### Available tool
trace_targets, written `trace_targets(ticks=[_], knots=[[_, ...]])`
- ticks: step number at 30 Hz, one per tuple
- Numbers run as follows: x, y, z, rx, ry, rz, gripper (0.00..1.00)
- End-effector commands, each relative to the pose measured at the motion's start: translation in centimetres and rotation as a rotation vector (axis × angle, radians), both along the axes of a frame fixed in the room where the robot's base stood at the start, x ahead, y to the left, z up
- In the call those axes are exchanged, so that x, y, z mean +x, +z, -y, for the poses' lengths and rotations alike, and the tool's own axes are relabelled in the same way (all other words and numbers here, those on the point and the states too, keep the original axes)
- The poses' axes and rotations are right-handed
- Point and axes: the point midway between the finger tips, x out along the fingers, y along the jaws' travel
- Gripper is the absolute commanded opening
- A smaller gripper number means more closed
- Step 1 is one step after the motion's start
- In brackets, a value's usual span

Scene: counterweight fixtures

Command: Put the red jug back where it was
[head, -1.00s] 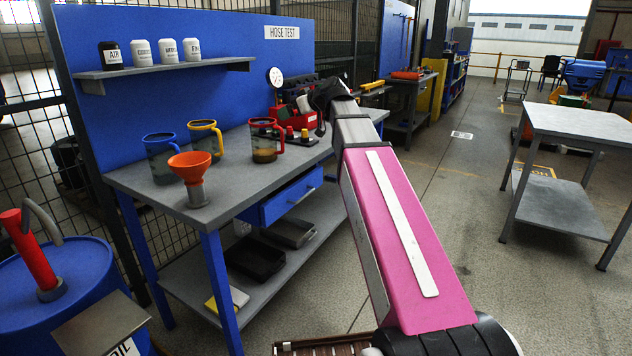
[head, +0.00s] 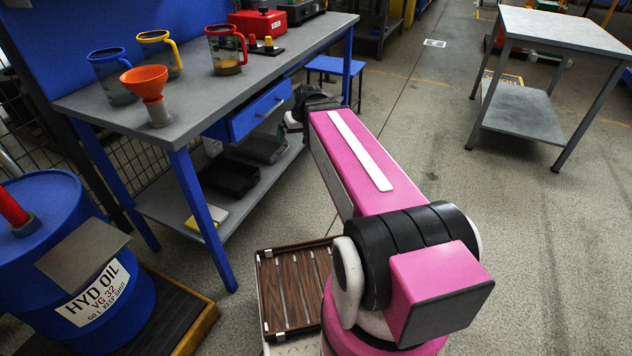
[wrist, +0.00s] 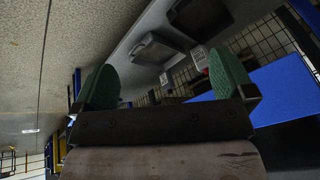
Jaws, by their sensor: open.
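The red jug (head: 226,52) is a see-through jug with a red rim and red handle and some amber liquid at the bottom. It stands upright on the grey workbench (head: 195,95), its handle toward the right. My gripper is low beside the bench, below the top and right of the blue drawer, mostly hidden by my arm in the head view. In the wrist view my gripper (wrist: 165,84) has its two green pads wide apart with nothing between them. The jug does not show in the wrist view.
A blue jug (head: 110,75), a yellow jug (head: 160,52) and an orange funnel (head: 146,84) stand left of the red jug. A red box (head: 257,22) is behind it. Dark trays (head: 230,178) lie on the lower shelf. A blue stool (head: 335,67) is right of the bench.

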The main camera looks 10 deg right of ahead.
Motion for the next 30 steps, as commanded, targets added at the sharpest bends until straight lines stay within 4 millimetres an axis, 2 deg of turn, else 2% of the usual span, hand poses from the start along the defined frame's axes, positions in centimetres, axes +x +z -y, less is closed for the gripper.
trace_targets(ticks=[1, 6, 12, 18, 30], knots=[[-1.8, -2.0, 0.6, -0.024, -0.028, -0.043, 1.00], [-6.6, -7.4, 2.7, -0.116, -0.130, -0.172, 1.00], [-10.7, -11.3, 4.5, -0.203, -0.214, -0.266, 1.00], [-12.0, -12.4, 5.1, -0.235, -0.244, -0.296, 1.00], [-12.0, -12.4, 5.1, -0.234, -0.243, -0.295, 1.00]])
